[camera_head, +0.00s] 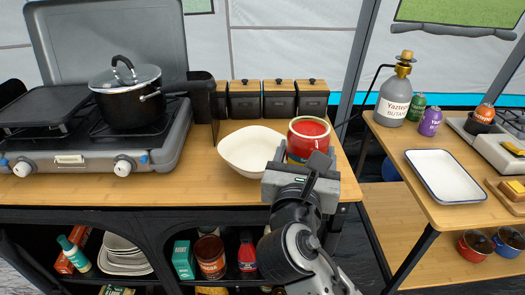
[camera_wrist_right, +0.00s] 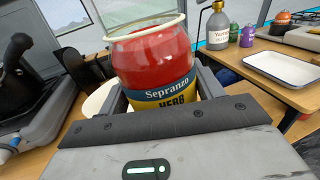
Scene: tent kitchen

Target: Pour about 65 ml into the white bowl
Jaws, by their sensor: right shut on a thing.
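The white bowl (camera_head: 250,149) sits on the wooden counter, left of my right gripper; its inside looks empty. A glass jar of red sauce (camera_head: 308,135) is open at the top and upright, just right of the bowl. My right gripper (camera_head: 301,160) is shut on the jar. In the right wrist view the jar (camera_wrist_right: 155,65) stands between the two fingers of the gripper (camera_wrist_right: 165,100), its blue and yellow label facing the camera. A part of the bowl's rim (camera_wrist_right: 97,98) shows behind the left finger. I cannot tell whether the jar touches the counter. My left gripper is not in view.
A camping stove (camera_head: 90,155) with a lidded black pot (camera_head: 126,95) is on the left. Several dark canisters (camera_head: 278,99) with wooden lids line the back. A side table at right holds a white tray (camera_head: 445,176) and a gas bottle (camera_head: 394,101).

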